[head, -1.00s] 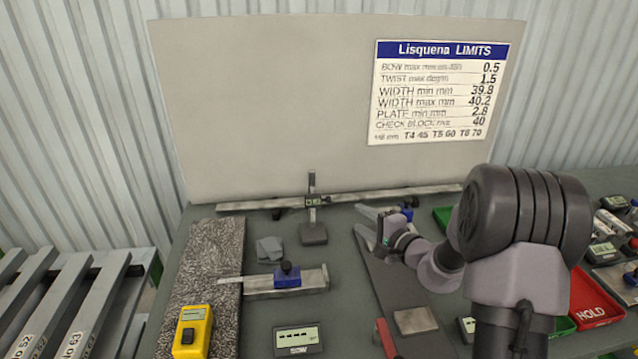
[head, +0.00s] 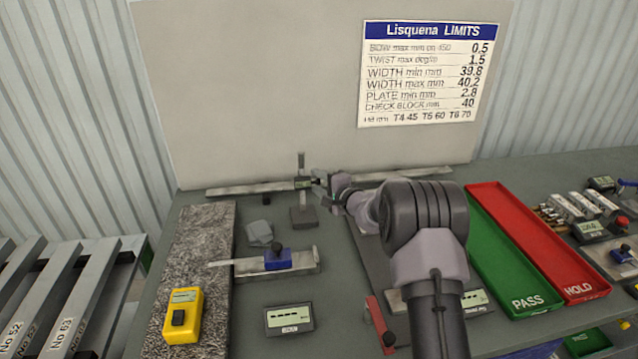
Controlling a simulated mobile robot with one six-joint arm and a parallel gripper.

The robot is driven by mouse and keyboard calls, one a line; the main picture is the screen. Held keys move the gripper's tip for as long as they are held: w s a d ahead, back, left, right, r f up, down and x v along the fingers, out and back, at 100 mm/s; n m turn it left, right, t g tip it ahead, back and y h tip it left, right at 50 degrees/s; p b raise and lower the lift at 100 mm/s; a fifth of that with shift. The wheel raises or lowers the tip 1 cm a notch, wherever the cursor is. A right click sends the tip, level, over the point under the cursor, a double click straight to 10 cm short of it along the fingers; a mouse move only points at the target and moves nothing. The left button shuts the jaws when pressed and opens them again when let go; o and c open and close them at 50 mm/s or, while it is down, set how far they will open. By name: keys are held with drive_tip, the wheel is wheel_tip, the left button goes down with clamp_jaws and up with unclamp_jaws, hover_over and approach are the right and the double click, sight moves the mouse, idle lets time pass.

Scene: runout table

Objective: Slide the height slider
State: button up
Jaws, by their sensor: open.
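The height gauge stands at the back of the table, with an upright post (head: 301,164) on a dark square base (head: 304,217). Its slider (head: 303,184), a small dark block with a display, sits on the post a little above the base. My gripper (head: 321,184) is open, just right of the slider and at about its height. The jaws are small and partly hidden by my wrist, so I cannot tell whether they touch or surround the slider.
A long metal bar (head: 240,189) lies behind the gauge. A blue-slider tool (head: 277,259), a grey display (head: 289,319), a yellow meter (head: 182,314) and a speckled stone plate (head: 203,245) are in front and left. Green PASS (head: 510,260) and red HOLD (head: 545,245) trays lie right.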

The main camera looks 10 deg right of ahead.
clamp_jaws()
idle(1.3)
